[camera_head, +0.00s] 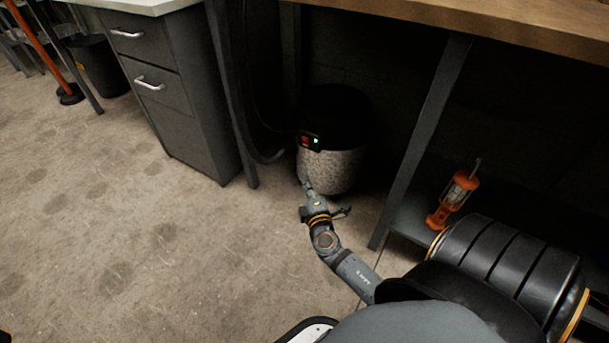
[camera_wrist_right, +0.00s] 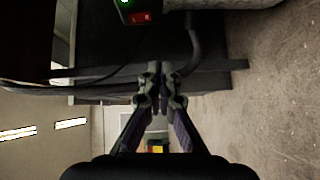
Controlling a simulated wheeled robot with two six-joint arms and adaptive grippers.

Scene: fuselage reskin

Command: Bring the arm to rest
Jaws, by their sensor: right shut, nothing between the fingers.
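My right arm reaches forward and down from the lower right in the head view. Its gripper (camera_head: 308,186) is low, in front of the canister's pale speckled lower body, and I cannot tell whether it touches. In the right wrist view the gripper (camera_wrist_right: 160,97) has its two fingers together with nothing between them. My left gripper is in neither view.
The canister (camera_head: 332,168) has a black top, a lit green light and a red switch (camera_wrist_right: 140,17). It stands under a wooden-topped bench (camera_head: 500,22). A grey drawer cabinet (camera_head: 165,95) is left, an orange lantern (camera_head: 453,198) right. Concrete floor at left is clear.

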